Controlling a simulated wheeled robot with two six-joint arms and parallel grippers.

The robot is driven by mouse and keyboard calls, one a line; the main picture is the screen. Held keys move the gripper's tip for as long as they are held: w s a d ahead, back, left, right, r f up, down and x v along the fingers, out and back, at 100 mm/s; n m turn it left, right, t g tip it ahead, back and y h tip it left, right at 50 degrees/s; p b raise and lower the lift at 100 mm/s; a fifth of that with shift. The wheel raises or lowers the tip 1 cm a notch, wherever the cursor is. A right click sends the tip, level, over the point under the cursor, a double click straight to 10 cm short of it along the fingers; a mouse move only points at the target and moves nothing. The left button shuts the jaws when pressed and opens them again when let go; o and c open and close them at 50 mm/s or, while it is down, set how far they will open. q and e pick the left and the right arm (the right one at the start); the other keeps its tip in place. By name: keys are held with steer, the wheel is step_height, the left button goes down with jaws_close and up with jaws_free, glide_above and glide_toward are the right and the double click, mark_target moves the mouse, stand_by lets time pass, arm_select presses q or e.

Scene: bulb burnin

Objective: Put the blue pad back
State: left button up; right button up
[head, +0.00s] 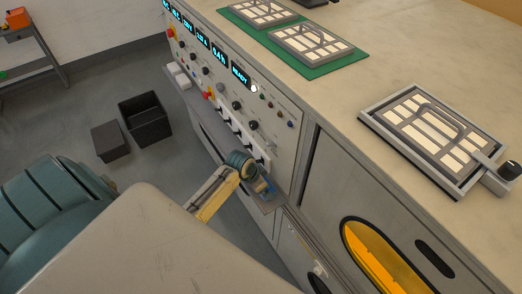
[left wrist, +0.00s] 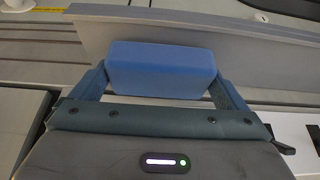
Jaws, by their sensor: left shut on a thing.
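The blue pad (left wrist: 160,70) is a plain blue block in the left wrist view. It sits between the two blue fingers of my left gripper (left wrist: 163,82), which is shut on it. In the head view my left gripper (head: 264,189) is at the front of the console, low near the right end of its narrow ledge. The pad is mostly hidden there by the wrist. In the left wrist view a grey ledge with a raised lip (left wrist: 260,35) lies just beyond the pad; I cannot tell whether they touch. My right gripper is not in view.
The console panel (head: 222,85) has knobs, switches and lit displays. On the worktop are a framed tray of pale cells (head: 367,119) and a green mat (head: 328,70) with similar trays. A yellow-lined opening (head: 375,262) is below. Dark bins (head: 145,120) stand on the floor.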

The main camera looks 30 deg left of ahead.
arm_select(q)
steer(key=shift+f, duration=0.3)
steer(key=o, duration=0.5)
steer(key=shift+f, duration=0.1)
steer(key=b+v, duration=0.1)
steer(key=v, duration=1.1)
